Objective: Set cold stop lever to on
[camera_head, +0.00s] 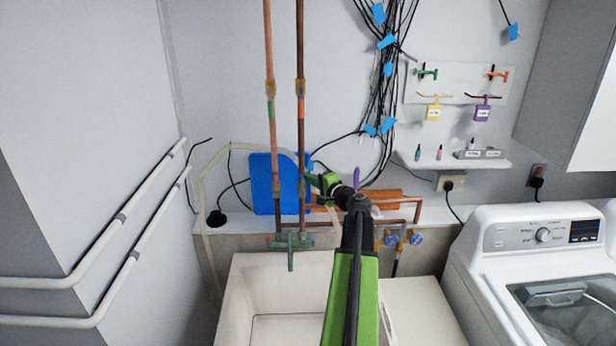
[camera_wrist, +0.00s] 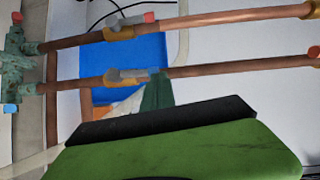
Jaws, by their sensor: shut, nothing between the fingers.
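The cold stop lever is a short grey handle (camera_wrist: 131,76) with a blue end, on a brass valve of the lower copper pipe in the wrist view. It lies roughly along the pipe. In the head view the right vertical pipe (camera_head: 301,135) carries this valve, small and partly hidden near my gripper. My gripper (camera_head: 312,180) is shut and empty, just right of that pipe. In the wrist view its dark green fingertips (camera_wrist: 158,90) overlap the lever's blue end; I cannot tell whether they touch.
A parallel pipe has a similar valve with a red-ended lever (camera_wrist: 132,18). A green tap (camera_head: 291,242) sits below, above a white sink (camera_head: 245,285). A blue board (camera_head: 262,180) stands behind the pipes. A washing machine (camera_head: 535,270) is at right.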

